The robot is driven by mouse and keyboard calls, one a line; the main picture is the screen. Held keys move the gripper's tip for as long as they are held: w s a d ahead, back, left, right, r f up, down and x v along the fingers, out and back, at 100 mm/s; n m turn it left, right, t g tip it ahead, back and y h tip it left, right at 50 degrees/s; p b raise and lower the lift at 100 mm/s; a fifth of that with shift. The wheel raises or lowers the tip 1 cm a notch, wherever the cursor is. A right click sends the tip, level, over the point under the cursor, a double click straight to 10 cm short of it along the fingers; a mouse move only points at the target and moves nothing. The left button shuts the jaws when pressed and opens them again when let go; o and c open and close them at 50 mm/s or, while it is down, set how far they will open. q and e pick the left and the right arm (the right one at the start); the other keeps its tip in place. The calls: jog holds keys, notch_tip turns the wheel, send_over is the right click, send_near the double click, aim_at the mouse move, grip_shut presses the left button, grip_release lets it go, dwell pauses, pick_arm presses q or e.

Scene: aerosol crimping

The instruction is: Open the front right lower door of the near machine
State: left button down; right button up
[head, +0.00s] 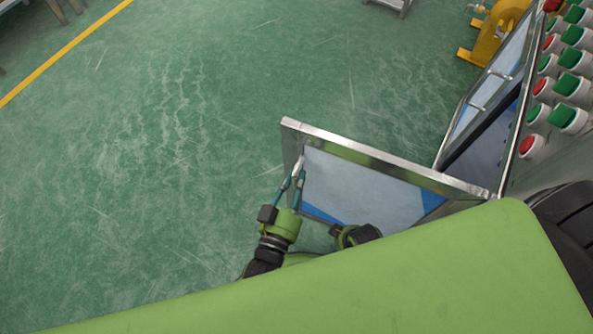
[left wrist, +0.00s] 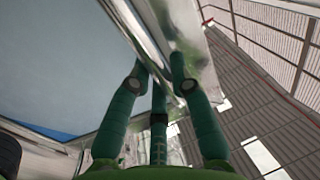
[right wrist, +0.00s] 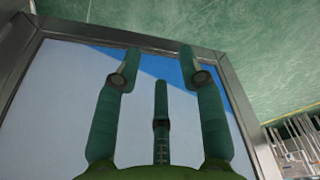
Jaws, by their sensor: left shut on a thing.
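A door (head: 365,185) with a silver metal frame and a pale, partly blue panel stands swung out from the near machine (head: 565,155) at right in the head view. My left gripper (head: 294,182) is at the door's free left end, its fingers closed around its metal edge or handle. In the left wrist view its fingers (left wrist: 160,68) sit on either side of shiny metal; I cannot tell edge from handle. My right gripper (right wrist: 156,62) is open and empty, fingers spread in front of the panel in the right wrist view. In the head view it is partly hidden by my green body.
Red and green buttons (head: 563,88) line the machine's top. Another framed door (head: 487,82) with a bar handle stands further along it. A yellow device (head: 493,35) is on the floor behind. The green floor (head: 150,180) to the left is clear.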

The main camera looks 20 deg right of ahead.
pick_arm(q)
jog(key=shift+s+a, duration=0.1)
jog(key=shift+s, duration=0.1)
jog(key=c, duration=1.1)
grip_release()
jog(key=shift+s, duration=0.1)
jog(key=v, duration=1.2)
